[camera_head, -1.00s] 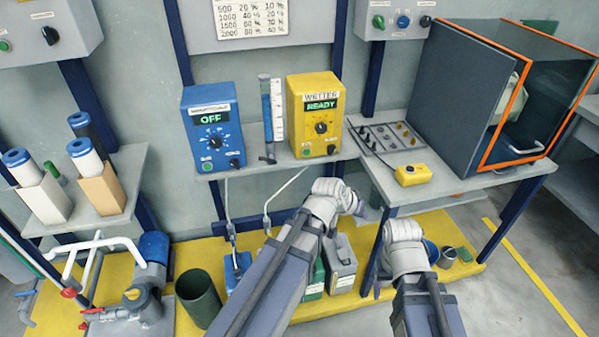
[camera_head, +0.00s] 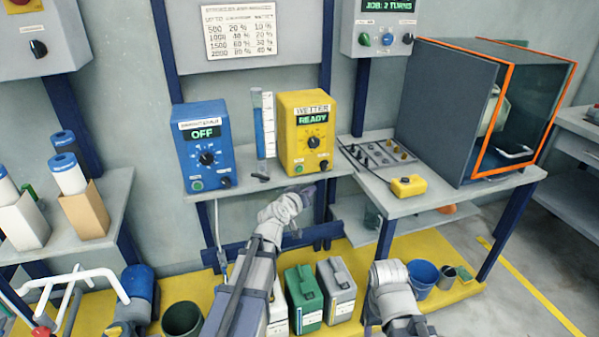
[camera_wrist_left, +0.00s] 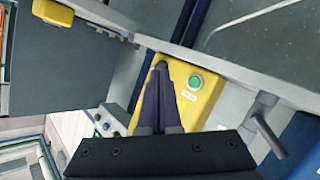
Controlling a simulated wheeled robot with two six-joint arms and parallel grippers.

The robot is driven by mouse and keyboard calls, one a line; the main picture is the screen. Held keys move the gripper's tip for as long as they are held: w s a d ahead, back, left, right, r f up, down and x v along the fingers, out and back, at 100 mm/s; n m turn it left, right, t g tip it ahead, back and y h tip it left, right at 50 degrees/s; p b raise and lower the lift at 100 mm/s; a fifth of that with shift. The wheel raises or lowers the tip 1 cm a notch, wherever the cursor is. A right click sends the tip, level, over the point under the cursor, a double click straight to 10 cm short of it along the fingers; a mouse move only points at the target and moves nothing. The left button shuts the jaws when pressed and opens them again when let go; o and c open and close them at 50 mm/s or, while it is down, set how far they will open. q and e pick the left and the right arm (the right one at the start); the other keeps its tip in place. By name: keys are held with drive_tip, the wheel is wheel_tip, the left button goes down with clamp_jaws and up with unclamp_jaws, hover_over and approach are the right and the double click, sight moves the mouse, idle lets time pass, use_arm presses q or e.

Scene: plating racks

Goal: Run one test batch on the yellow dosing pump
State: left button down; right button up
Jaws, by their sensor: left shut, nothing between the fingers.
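The yellow dosing pump (camera_head: 290,130), labelled WETTER, stands on the wall shelf with its display (camera_head: 313,117) reading READY. It has a black knob (camera_head: 314,142) mid-front, a green button (camera_head: 299,168) at lower left and a smaller dark knob at lower right. My left gripper (camera_head: 308,191) is just below and in front of the pump. In the left wrist view its shut, empty fingers (camera_wrist_left: 159,72) point toward the yellow front, beside the green button (camera_wrist_left: 195,82); contact cannot be told. My right arm shows at lower right, its gripper hidden.
A blue pump (camera_head: 204,150) reading OFF and a graduated cylinder (camera_head: 264,130) stand left of the yellow pump. A yellow control box (camera_head: 408,187) lies on the right table before an orange-framed cabinet (camera_head: 500,110). A wall panel (camera_head: 385,12) reads JOB: 2 TURNS.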

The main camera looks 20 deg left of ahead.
sight(303, 170)
use_arm(q)
drive_tip(key=shift+w, duration=0.1)
drive_tip(key=shift+w+a, duration=0.8)
drive_tip(key=shift+w, duration=0.4)
drive_tip(key=shift+w+a, duration=0.8)
drive_tip(key=shift+w, duration=0.35)
drive_tip(key=shift+w+a, duration=0.8)
drive_tip(key=shift+w, duration=0.4)
drive_tip(key=shift+w, duration=0.1)
drive_tip(key=shift+w+a, duration=0.25)
drive_tip(key=shift+w+a, duration=0.3)
drive_tip(key=shift+w, duration=0.1)
drive_tip(key=shift+s, duration=0.1)
idle(0.5)
drive_tip(key=shift+s+d, duration=0.55)
drive_tip(key=shift+s, duration=0.1)
drive_tip(key=shift+s, duration=0.1)
